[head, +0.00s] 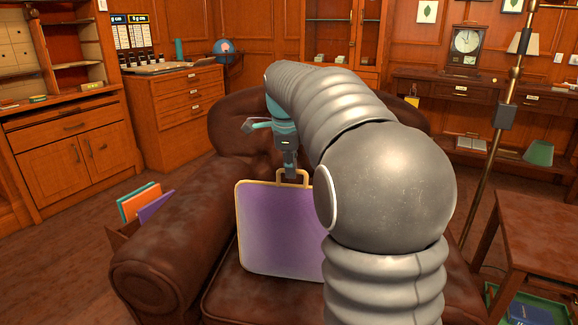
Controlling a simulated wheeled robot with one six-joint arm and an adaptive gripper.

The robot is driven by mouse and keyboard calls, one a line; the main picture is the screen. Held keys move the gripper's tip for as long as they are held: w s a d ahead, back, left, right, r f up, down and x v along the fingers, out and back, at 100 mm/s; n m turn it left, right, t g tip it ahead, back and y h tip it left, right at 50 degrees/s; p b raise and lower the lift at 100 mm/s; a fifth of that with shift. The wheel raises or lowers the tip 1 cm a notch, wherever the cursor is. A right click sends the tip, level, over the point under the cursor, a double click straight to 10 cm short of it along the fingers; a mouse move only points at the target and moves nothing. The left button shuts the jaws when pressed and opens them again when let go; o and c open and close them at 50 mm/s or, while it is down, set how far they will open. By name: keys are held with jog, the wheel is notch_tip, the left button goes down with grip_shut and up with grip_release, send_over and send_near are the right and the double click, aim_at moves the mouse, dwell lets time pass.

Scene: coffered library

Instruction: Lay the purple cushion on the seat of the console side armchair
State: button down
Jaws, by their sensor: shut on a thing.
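The purple cushion (280,228) has a pale yellow border and a loop handle (293,173) on its top edge. My gripper (291,173) is shut on the handle, and the cushion hangs upright below it. The cushion is over the seat of a brown leather armchair (228,303), in front of the backrest. I cannot tell whether its bottom edge touches the seat. My arm hides the cushion's right side, much of the seat and most of the chair's right part.
A low box with orange and purple folders (138,203) stands left of the armchair. A wooden side table (530,225) and a brass lamp pole (497,150) stand at right. A console (460,88) with a clock (466,45) is along the back right wall. Drawers (175,110) stand behind left.

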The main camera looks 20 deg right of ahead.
jog(key=w+d+f+p, duration=0.1)
jog(key=w+d+f, duration=0.5)
jog(key=w, duration=0.3)
jog(key=w+d+f, duration=0.6)
jog(key=w, duration=0.3)
jog(key=w+x, duration=0.1)
jog(key=x, duration=0.4)
jog(key=w+d+x, duration=0.1)
jog(key=x, duration=0.4)
jog(key=w+d+r+x, duration=0.1)
jog(key=x, duration=0.4)
jog(key=shift+f, duration=0.2)
jog(key=shift+x, duration=2.05)
jog(key=c, duration=1.2)
grip_release()
jog(key=shift+s+a+f, duration=0.1)
jog(key=shift+s+a, duration=0.1)
jog(key=shift+o, duration=0.2)
jog(key=shift+c, duration=0.2)
